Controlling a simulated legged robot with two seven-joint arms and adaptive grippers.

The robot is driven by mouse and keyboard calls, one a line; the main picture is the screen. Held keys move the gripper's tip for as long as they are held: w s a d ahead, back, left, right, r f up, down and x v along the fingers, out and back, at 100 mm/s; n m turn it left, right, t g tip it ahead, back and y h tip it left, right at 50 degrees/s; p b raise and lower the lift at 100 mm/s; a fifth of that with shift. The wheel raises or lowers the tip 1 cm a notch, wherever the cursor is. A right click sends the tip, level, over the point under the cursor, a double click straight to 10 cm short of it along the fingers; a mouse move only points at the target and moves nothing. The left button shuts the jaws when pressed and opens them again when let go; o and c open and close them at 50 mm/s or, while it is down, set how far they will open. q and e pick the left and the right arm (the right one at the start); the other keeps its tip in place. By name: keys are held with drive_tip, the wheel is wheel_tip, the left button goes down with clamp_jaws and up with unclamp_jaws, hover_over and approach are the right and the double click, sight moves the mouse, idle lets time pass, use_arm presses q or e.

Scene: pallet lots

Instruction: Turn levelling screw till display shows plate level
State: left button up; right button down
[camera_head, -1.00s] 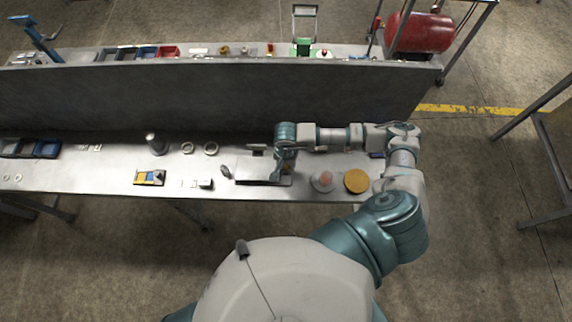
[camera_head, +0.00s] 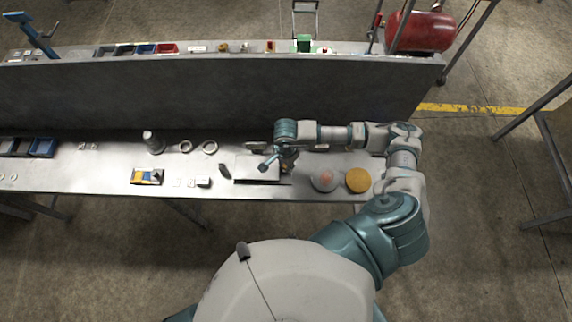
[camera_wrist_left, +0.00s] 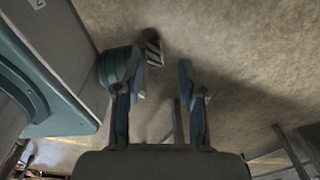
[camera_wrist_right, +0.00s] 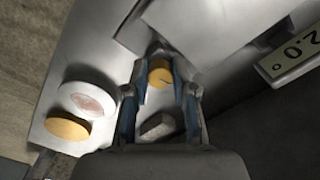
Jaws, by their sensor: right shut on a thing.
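The levelling screw has a round yellow-orange knob (camera_wrist_right: 160,72) beside the grey plate (camera_wrist_right: 200,22). My right gripper (camera_wrist_right: 158,80) is shut on this knob, with one finger on each side. In the head view the right gripper (camera_head: 273,162) is over the plate (camera_head: 256,168) on the bench, and the arm hides the knob. The display (camera_wrist_right: 290,56) stands at the right of the right wrist view, upside down and cut by the frame edge; it seems to read 2.0°.
A white dish (camera_wrist_right: 87,98) and a yellow disc (camera_wrist_right: 67,128) lie near the plate. On the bench (camera_head: 90,182) to the left are a yellow-blue item (camera_head: 147,176), rings (camera_head: 210,147), a grey cylinder (camera_head: 152,143) and bins (camera_head: 42,147). A tall panel (camera_head: 200,90) stands behind.

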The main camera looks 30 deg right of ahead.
drive_tip(key=m+b, duration=0.2)
drive_tip(key=m, duration=0.3)
drive_tip(key=shift+f+m, duration=0.1)
drive_tip(key=shift+m, duration=1.1)
drive_tip(key=m+b, duration=0.1)
drive_tip(key=m, duration=0.1)
drive_tip(key=shift+w+m, duration=0.1)
drive_tip(key=shift+m, duration=0.3)
drive_tip(key=m, duration=0.3)
drive_tip(key=shift+d, duration=0.1)
use_arm(q)
drive_tip(key=shift+w+d+f, duration=0.2)
drive_tip(key=shift+w+f, duration=0.05)
drive_tip(key=shift+w, duration=0.6)
drive_tip(key=shift+w+d+f, duration=0.15)
drive_tip(key=shift+w+f, duration=0.15)
drive_tip(key=shift+w, duration=0.5)
drive_tip(key=shift+w+d+f, duration=0.2)
drive_tip(key=shift+w+f, duration=0.05)
drive_tip(key=shift+w, duration=0.6)
use_arm(e)
drive_tip(key=shift+m, duration=1.7)
use_arm(q)
drive_tip(key=shift+w, duration=0.1)
use_arm(e)
drive_tip(key=shift+w, duration=0.1)
